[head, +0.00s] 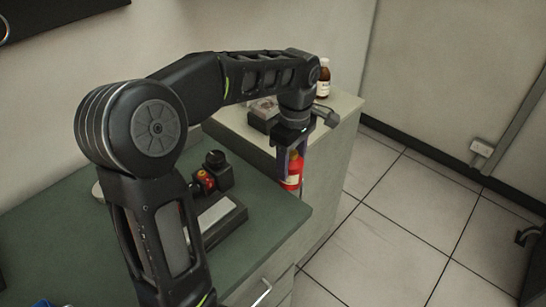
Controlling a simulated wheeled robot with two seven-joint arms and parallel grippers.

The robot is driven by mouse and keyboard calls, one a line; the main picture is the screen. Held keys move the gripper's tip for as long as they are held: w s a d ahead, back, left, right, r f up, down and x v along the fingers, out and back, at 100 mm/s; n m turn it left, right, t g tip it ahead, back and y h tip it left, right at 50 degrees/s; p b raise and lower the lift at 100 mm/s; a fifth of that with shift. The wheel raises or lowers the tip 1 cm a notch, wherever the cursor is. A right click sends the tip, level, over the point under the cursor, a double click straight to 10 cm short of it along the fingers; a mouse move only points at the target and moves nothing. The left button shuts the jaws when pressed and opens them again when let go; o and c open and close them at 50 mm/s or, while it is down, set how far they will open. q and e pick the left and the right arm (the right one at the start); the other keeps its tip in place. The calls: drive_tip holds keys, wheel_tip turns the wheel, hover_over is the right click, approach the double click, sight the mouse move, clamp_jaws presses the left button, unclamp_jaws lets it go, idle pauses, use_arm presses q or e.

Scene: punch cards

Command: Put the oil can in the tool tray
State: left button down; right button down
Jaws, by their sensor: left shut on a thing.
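My left gripper (290,166) points down just off the right end of the green desk, in front of the pale cabinet. It is shut on a small red can with a pale label (292,181), which I take to be the oil can. The can hangs upright between the fingers, and the fingers hide part of it. A small dark tray (262,122) with items in it sits on the pale cabinet top, partly behind my arm. I cannot tell for sure that it is the tool tray. My right gripper is not in view.
A brown bottle (323,80) with a white label stands at the back of the cabinet top. A dark device (226,218) with red buttons lies on the green desk (55,225). The tiled floor (400,220) on the right is clear.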

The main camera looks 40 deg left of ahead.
use_arm(q)
drive_tip(key=w+d+f+m, duration=0.3)
drive_tip(key=d+m, duration=0.3)
drive_tip(key=m, duration=0.3)
drive_tip(key=w+d+f+m, duration=0.3)
drive_tip(key=d+f+m, duration=0.2)
drive_tip(key=m, duration=0.3)
drive_tip(key=shift+w+d+f+m, duration=0.15)
drive_tip(key=shift+w+d+m, duration=0.25)
drive_tip(key=shift+d, duration=0.5)
drive_tip(key=shift+d, duration=0.1)
